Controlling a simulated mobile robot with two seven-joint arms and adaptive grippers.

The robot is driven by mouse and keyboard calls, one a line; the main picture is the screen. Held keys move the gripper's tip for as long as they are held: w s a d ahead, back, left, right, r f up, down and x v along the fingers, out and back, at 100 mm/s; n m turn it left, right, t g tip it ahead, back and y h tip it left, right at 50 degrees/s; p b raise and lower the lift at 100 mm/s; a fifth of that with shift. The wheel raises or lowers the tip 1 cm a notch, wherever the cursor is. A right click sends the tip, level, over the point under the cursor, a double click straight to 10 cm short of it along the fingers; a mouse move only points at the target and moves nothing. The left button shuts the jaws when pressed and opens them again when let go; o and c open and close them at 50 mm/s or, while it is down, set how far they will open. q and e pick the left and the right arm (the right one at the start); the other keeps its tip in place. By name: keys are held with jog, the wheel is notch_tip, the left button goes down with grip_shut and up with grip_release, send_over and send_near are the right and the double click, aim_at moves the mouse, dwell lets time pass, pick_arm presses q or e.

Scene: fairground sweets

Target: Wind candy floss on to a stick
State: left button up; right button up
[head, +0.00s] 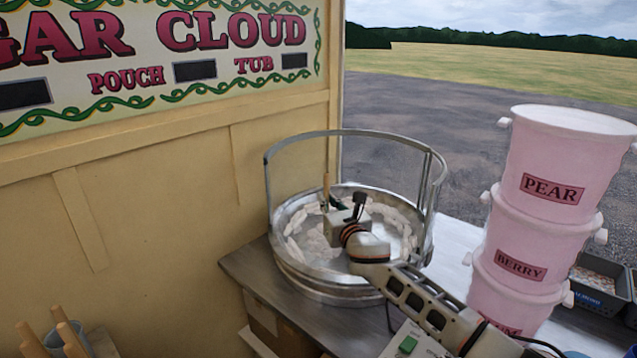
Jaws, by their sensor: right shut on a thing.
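The candy floss machine's round metal bowl (287,262) stands on the counter, with a raised metal frame around its back. White floss (400,216) lies in strands around the inside of the bowl. My right gripper (334,204) is over the bowl, shut on a thin wooden stick (326,183) whose upper part shows upright. The lower part of the stick is hidden by the gripper or too small to make out. I cannot tell whether floss clings to it. More sticks (62,325) stand in a holder at the bottom left. My left gripper is not in view.
Stacked pink tubs (566,160) labelled PEAR and BERRY stand right of the bowl, close to my right arm. A box with a green button (407,345) is at the front. A dark crate (600,293) sits at the far right. A yellow wall with a sign (180,60) bounds the left.

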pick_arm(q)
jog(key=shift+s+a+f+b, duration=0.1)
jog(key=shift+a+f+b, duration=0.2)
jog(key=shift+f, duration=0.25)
pick_arm(e)
jog(key=d, duration=0.1)
jog(key=s+d, duration=0.1)
jog(key=d, duration=0.1)
jog(key=shift+s+d, duration=0.25)
jog(key=shift+s, duration=0.1)
jog(key=shift+d, duration=0.1)
